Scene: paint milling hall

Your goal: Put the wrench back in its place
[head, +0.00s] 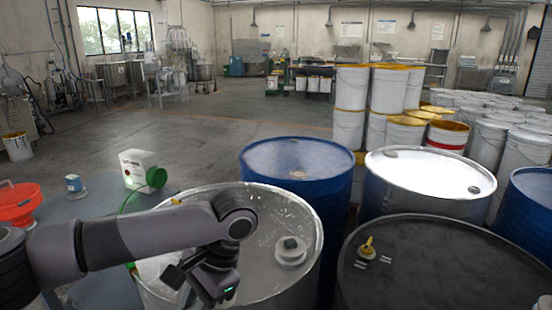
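I cannot make out a wrench in the head view. My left arm reaches in from the left, and my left gripper (181,283) hangs low over the left part of an open-topped-looking silver drum (262,208). Its fingers are dark and partly hidden by the wrist, so I cannot tell whether they are open or hold anything. A pale round fitting with a small dark block on it (290,249) sits on the silver drum's top, right of the gripper and apart from it. My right gripper is not in view.
A grey-blue table (77,211) at left bears a red funnel (17,203), a small blue-labelled container (74,185) and a white box with a green round part (142,168). A blue drum (298,156), white-topped drum (430,172) and black drum (450,275) crowd the right. Open floor lies behind.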

